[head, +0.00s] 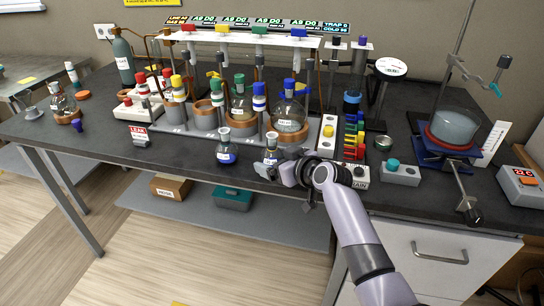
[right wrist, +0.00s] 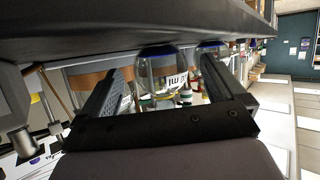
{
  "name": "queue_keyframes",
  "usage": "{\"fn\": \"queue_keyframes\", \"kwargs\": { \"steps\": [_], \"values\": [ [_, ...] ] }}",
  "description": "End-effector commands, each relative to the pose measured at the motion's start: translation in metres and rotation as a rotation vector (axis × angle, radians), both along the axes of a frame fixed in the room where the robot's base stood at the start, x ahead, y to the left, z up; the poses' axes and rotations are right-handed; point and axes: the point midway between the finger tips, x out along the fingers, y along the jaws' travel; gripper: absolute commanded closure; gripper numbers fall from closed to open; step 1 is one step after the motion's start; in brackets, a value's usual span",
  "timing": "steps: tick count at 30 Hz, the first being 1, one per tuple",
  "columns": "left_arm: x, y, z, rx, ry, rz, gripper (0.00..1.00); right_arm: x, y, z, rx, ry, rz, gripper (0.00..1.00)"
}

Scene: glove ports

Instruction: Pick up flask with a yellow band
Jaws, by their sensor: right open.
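A small clear flask with blue liquid at the bottom (head: 271,156) stands at the front edge of the bench, partly hidden by my right gripper (head: 283,172). In the right wrist view, which is upside down, this flask (right wrist: 160,66) carries a white label and a thin yellow band. It lies between the two spread fingers of my right gripper (right wrist: 165,82), near their tips. I see no finger closed on it. A similar flask with blue liquid (head: 227,154) stands to its left on the bench; it also shows in the right wrist view (right wrist: 208,50). My left gripper is not in view.
Behind the flasks is a rack (head: 175,128) with several round flasks and coloured valves. A colour-block strip (head: 354,138) and a grey box with a teal knob (head: 399,174) stand to the right.

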Motion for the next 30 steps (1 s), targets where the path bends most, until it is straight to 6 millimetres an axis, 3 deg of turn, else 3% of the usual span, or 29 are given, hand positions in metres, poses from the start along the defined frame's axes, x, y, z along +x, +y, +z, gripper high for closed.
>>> {"fn": "queue_keyframes", "kwargs": {
  "steps": [13,14,19,30],
  "values": [
    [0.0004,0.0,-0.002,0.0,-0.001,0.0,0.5,0.0073,0.0058,-0.0039,0.001,0.001,0.0,0.03],
    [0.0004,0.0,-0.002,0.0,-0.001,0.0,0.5,0.0074,0.0057,-0.0039,0.001,0.001,0.0,0.07],
    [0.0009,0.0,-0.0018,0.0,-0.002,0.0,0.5,0.0073,0.0056,-0.0039,0.0,0.0,0.0,0.62],
    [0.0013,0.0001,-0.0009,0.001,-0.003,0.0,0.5,0.0076,0.0055,-0.0001,0.0,-0.002,0.0,0.65]
  ]
}}
